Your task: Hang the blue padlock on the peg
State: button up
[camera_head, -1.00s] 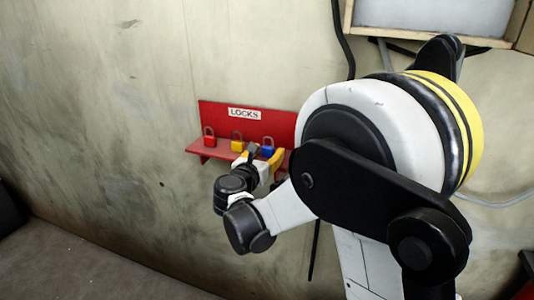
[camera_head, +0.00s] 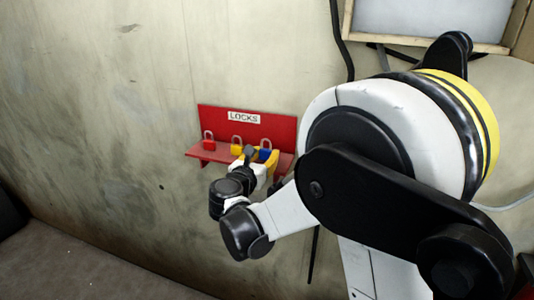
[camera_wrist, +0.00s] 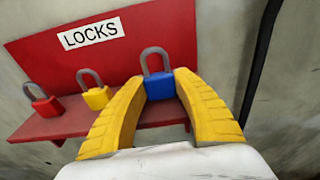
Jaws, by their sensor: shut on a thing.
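The blue padlock (camera_wrist: 160,86) with a grey shackle is upright at the red LOCKS shelf. It also shows in the head view (camera_head: 265,153), partly hidden by my gripper. My gripper (camera_wrist: 160,90) has its yellow fingers on either side of the blue body and is shut on it. In the head view my gripper (camera_head: 262,157) reaches to the right part of the shelf. I cannot tell whether the padlock still touches the shelf. No peg can be made out in these frames.
A red padlock (camera_wrist: 46,103) and a yellow padlock (camera_wrist: 94,92) stand to the left on the red shelf (camera_wrist: 60,127), the yellow one close to my left finger. The LOCKS backboard (camera_head: 280,126) rises behind. A dark cable (camera_wrist: 260,60) runs down the wall at right.

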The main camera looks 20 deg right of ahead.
jog(key=f+v, duration=0.1)
jog(key=v, duration=0.9)
jog(key=shift+s+a, duration=0.15)
jog(key=shift+s, duration=0.15)
jog(key=shift+f, duration=0.1)
